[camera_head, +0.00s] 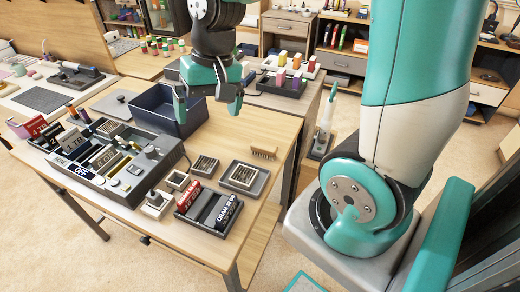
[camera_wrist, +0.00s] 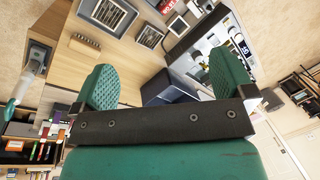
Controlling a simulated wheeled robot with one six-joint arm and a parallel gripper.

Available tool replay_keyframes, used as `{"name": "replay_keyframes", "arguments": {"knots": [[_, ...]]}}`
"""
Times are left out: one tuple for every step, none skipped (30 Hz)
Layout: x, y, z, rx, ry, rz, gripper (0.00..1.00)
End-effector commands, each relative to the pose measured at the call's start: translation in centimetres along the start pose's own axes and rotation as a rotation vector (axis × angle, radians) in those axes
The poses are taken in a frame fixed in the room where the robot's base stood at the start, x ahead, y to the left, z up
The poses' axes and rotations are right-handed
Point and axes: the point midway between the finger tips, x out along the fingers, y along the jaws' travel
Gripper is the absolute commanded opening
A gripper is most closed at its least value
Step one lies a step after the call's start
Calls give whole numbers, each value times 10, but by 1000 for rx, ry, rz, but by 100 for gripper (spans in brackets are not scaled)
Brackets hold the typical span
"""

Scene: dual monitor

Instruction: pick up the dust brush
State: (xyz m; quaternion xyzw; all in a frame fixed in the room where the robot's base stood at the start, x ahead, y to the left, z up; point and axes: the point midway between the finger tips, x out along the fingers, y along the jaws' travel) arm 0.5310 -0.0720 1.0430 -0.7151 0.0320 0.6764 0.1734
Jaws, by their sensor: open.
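The dust brush (camera_head: 263,153) is a small wooden brush with bristles, lying on the wooden table near its right edge. In the wrist view the brush (camera_wrist: 85,40) shows small at the upper left, beyond the left finger. My gripper (camera_head: 208,104) hangs with its two green fingers spread, above and to the left of the brush, close to the dark blue bin. In the wrist view my gripper (camera_wrist: 167,78) is open with nothing held between its fingers. The brush is apart from both fingers.
The open dark blue bin (camera_head: 152,101) stands at the table's back. A grey console (camera_head: 110,180) with cartridges lies to the left. A framed grille (camera_head: 244,178) and a black cartridge holder (camera_head: 208,211) sit in front of the brush. The wooden table (camera_head: 262,125) is bare behind the brush.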

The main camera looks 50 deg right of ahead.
Motion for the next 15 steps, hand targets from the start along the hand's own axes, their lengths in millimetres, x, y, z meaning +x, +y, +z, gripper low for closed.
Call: {"name": "replay_keyframes", "arguments": {"knots": [[17, 36, -28, 194, 6, 40, 100], [24, 56, -40, 298, 13, 62, 100], [32, 82, -55, 430, 25, 90, 100], [37, 100, -63, 520, 32, 110, 100], [42, 118, -70, 602, 39, 128, 100], [48, 139, -77, 697, 48, 149, 100], [52, 153, -80, 757, 54, 162, 100], [55, 165, -83, 809, 59, 174, 100], [59, 177, -85, 863, 64, 186, 100], [61, 185, -86, 893, 67, 193, 100], [64, 190, -86, 916, 68, 199, 100], [69, 195, -87, 935, 71, 203, 100], [73, 198, -87, 943, 71, 205, 100], [78, 199, -87, 946, 70, 206, 100], [85, 201, -86, 947, 70, 207, 100]]}}
